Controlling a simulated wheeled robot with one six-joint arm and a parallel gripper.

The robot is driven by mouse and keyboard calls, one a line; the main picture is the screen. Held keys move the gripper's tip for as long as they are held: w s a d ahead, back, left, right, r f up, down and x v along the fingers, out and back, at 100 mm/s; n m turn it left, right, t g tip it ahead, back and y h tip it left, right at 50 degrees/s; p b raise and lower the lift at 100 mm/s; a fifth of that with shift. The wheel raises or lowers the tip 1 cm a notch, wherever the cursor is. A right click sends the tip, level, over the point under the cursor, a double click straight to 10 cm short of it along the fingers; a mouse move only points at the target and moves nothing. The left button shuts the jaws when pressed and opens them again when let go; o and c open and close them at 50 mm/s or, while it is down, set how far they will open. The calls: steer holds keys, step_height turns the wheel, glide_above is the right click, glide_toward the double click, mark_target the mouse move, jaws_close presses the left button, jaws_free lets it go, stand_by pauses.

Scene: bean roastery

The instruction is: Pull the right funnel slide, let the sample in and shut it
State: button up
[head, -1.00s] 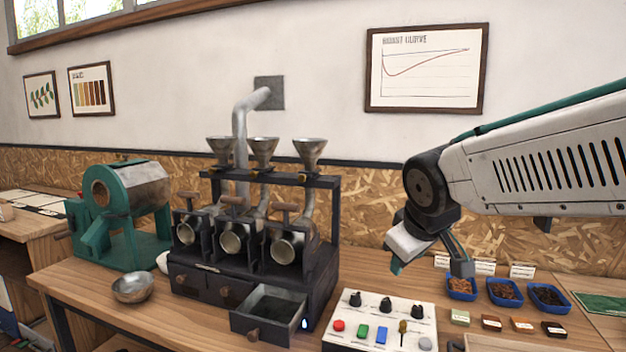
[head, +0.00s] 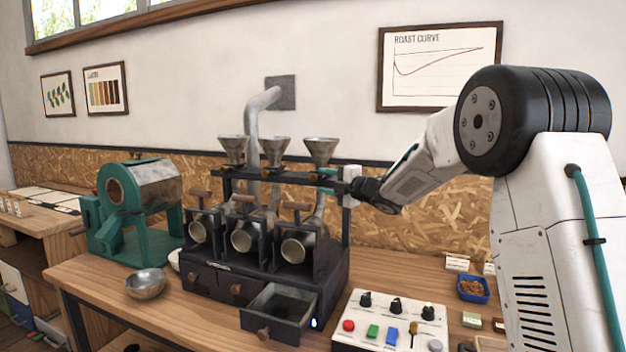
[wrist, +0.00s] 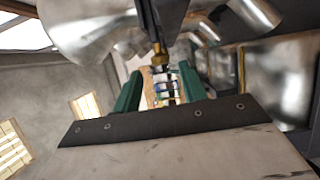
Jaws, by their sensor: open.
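The right funnel (head: 320,151) stands upright on the top rail of the black three-funnel sample roaster (head: 335,265). My gripper (head: 328,180) is at the right end of that rail, just below the right funnel, pointing left. In the wrist view my gripper (wrist: 158,90) has its green fingers apart, with a small brass knob (wrist: 158,60) on a dark rod showing between and beyond the tips. I cannot tell whether the fingers touch it. The slide's plate is hidden, so its position is unclear. A shiny funnel cone (wrist: 88,28) fills the upper left there.
The roaster's lower right drawer (head: 262,320) is pulled out. A metal bowl (head: 146,284) stands left of the roaster, beside a green drum machine (head: 128,225). A control box (head: 372,335) and a blue tray of beans (head: 472,300) are at the front right.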

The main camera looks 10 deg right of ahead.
mark_target(316, 179)
steer(key=x, duration=0.6)
jaws_close()
steer(key=s+a, duration=0.2)
steer(key=shift+s+a, duration=0.15)
steer(key=shift+s, duration=0.25)
jaws_free()
steer(key=shift+d, duration=0.25)
